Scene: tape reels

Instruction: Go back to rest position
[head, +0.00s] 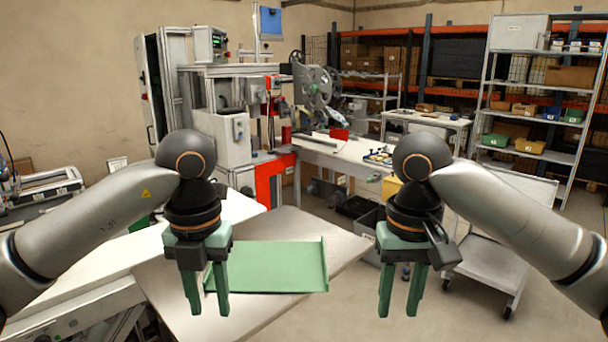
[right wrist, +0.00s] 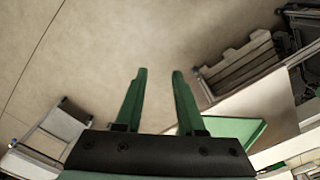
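My left gripper (head: 207,291) hangs pointing down in front of the left part of a green tray (head: 270,265) in the head view. Its green fingers are apart, with nothing visible between them. My right gripper (head: 400,295) points down to the right of the tray, over the floor beyond the table's edge. Its fingers are apart and empty, as the right wrist view (right wrist: 158,85) also shows. The green tray looks empty and lies on a pale table (head: 340,245); its left end is partly hidden behind my left gripper.
A machine with grey reels (head: 315,85) stands at the back. A white cart (head: 492,262) is at the right, below a shelf rack (head: 530,155) with coloured bins. A white workbench (head: 345,155) is behind the tray. Open floor shows between table and cart.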

